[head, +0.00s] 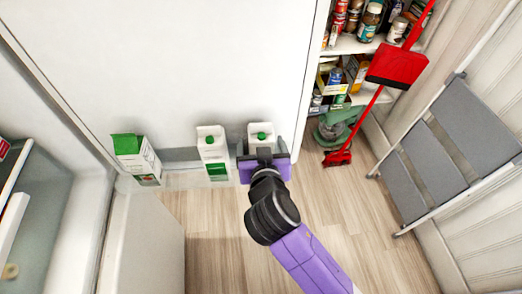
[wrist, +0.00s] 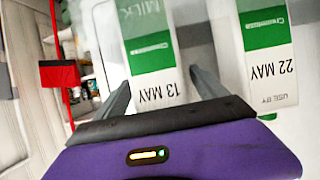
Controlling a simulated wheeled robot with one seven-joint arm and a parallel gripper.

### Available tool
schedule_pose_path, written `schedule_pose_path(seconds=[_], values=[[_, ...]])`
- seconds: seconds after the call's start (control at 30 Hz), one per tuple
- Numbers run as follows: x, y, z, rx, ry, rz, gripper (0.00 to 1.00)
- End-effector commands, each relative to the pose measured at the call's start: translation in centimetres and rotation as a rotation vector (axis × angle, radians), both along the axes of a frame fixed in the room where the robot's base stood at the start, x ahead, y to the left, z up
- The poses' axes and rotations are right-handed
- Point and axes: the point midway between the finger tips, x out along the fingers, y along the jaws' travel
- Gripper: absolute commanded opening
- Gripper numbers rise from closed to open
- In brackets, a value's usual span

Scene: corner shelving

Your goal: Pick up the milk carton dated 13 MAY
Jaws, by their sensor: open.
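The milk carton dated 13 MAY (wrist: 155,57) shows upside down in the wrist view, white with a green band. Its date faces my gripper. In the head view it is the rightmost of three cartons (head: 260,129), with a green cap, its lower part hidden behind my gripper (head: 262,152).
A third carton with a green top (head: 137,156) stands at the left. The cartons stand on a clear door shelf (head: 190,182) against a white panel. Stocked shelves (head: 350,45), a red broom and dustpan (head: 397,66) and a folded step ladder (head: 440,140) are at the right.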

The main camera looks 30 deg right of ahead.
Motion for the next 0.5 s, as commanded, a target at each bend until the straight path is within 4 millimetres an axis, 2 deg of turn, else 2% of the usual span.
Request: schedule_pose_path(seconds=[0.07,0.4,0.47,0.5], values=[[-0.02,0.01,0.0,0.0,0.0,0.0,0.8],[-0.05,0.03,0.0,0.0,0.0,0.0,0.13],[-0.05,0.02,0.0,0.0,0.0,0.0,0.01],[-0.06,0.02,0.0,0.0,0.0,0.0,0.0]])
